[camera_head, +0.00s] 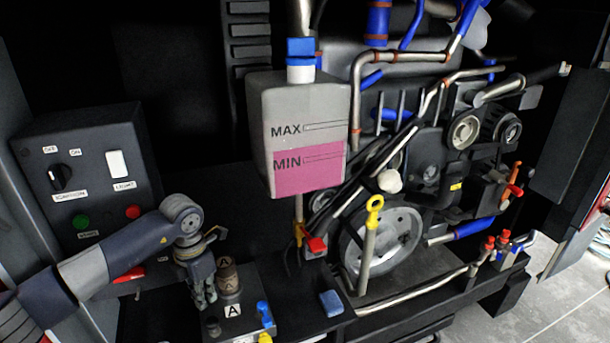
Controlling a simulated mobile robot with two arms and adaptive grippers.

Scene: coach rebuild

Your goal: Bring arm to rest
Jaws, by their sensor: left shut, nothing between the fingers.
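My left arm comes in from the lower left, bends at a wrist joint and points down. My left gripper (206,302) is shut with nothing between its fingers. It hangs just left of a stack of brown round parts marked A (228,278), on a dark block with a white A label (232,311). I cannot tell whether the fingertips touch the block. My right gripper is not in view.
A control box (95,170) with switches and buttons stands behind my left arm. A coolant tank (300,130) with pink fluid hangs in the middle. The engine with its pulley (395,245) and pipes fills the right. A blue block (331,303) lies on the dark ledge.

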